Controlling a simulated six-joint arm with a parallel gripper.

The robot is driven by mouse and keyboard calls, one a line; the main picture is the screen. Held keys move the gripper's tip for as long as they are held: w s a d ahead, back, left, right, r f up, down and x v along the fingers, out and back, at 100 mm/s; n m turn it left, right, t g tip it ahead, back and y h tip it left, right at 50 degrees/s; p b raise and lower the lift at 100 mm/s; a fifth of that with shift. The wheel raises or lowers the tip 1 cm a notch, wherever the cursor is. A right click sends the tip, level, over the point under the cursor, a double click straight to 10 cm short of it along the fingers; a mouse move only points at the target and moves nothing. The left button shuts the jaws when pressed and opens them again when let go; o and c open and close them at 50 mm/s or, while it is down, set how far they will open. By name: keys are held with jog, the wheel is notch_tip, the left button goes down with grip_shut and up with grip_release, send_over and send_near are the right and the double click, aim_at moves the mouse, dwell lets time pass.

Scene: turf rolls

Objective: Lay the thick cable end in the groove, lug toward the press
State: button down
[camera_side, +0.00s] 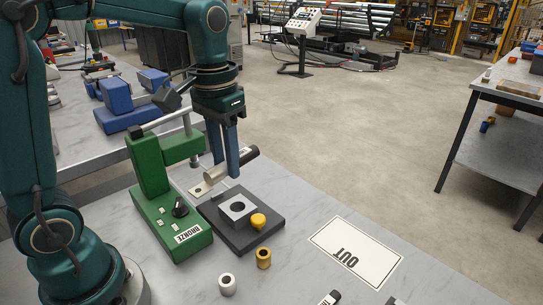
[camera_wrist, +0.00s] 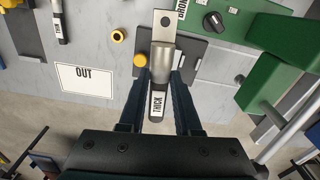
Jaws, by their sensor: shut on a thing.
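My gripper (camera_side: 228,168) is shut on the thick cable end. The cable end has a silver barrel (camera_side: 218,172), a dark body and a flat lug (camera_side: 201,189) with a hole. In the wrist view its label reads THICK (camera_wrist: 157,102), and it lies between my blue fingers (camera_wrist: 160,97). The lug (camera_wrist: 164,24) points toward the green press (camera_side: 180,222), labelled BRONZE. A dark base plate (camera_side: 228,236) with a grey holed block (camera_side: 237,210) and yellow knob (camera_side: 258,221) stands beside the press. The cable end appears above the plate's far side; I cannot tell whether it touches. The groove is not clearly visible.
A brass ring (camera_side: 264,258) and a silver ring (camera_side: 227,284) stand in front of the plate. An OUT sheet (camera_side: 320,238) lies to the right. Another labelled cable end (camera_wrist: 60,27) lies beyond it in the wrist view. The table between these is clear.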

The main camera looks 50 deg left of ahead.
jog(key=shift+m, duration=0.6)
jog(key=s+d+f, duration=0.1)
jog(key=d+f, duration=0.2)
jog(key=d, duration=0.3)
jog(key=s+d+f, duration=0.2)
jog(key=d+f, duration=0.2)
jog(key=d, duration=0.2)
jog(key=s+d+f, duration=0.2)
jog(key=d+f, duration=0.2)
jog(key=d, duration=0.2)
jog(key=shift+s, duration=0.2)
jog(key=shift+f, duration=2.05)
jog(key=shift+f, duration=0.1)
jog(key=c, duration=0.9)
grip_release()
